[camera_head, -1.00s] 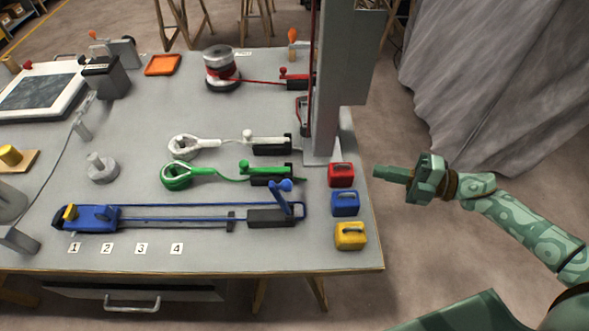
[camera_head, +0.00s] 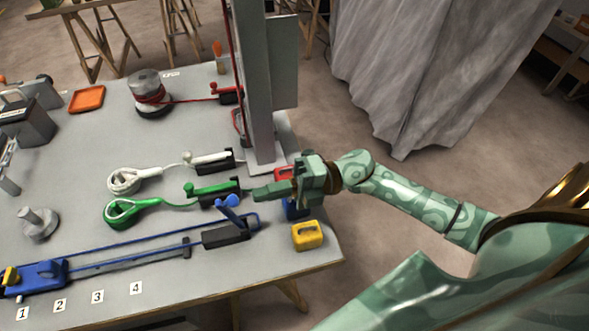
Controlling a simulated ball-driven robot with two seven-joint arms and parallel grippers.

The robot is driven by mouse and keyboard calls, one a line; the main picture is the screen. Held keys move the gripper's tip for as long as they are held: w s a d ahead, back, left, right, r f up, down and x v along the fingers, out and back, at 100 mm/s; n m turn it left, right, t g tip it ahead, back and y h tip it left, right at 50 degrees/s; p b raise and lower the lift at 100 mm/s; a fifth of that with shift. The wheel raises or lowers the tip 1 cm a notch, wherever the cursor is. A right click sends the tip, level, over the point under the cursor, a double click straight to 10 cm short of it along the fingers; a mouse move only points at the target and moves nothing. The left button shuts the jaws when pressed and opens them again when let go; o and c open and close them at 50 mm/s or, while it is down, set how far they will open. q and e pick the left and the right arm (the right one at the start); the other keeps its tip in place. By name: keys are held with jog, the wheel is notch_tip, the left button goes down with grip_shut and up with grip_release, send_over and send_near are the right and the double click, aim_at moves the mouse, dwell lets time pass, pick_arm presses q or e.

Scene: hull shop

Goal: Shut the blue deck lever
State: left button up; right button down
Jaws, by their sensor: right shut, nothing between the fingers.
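The blue deck lever (camera_head: 231,209) stands raised and tilted on its dark base (camera_head: 226,236) near the right side of the grey table. A blue line runs from it to a blue block with a yellow part (camera_head: 36,277) at the lower left. My right gripper (camera_head: 256,194) is shut and empty, pointing left. In the picture its tips lie just above and right of the lever's knob; I cannot tell if they touch it. It partly hides the red and blue handled blocks. My left gripper is not in view.
The green lever (camera_head: 215,188) and white lever (camera_head: 208,158) lie low behind the blue one. A grey post (camera_head: 261,90) rises behind my gripper. Number tags (camera_head: 97,297) line the front.

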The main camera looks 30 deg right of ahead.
jog(key=shift+x, duration=1.25)
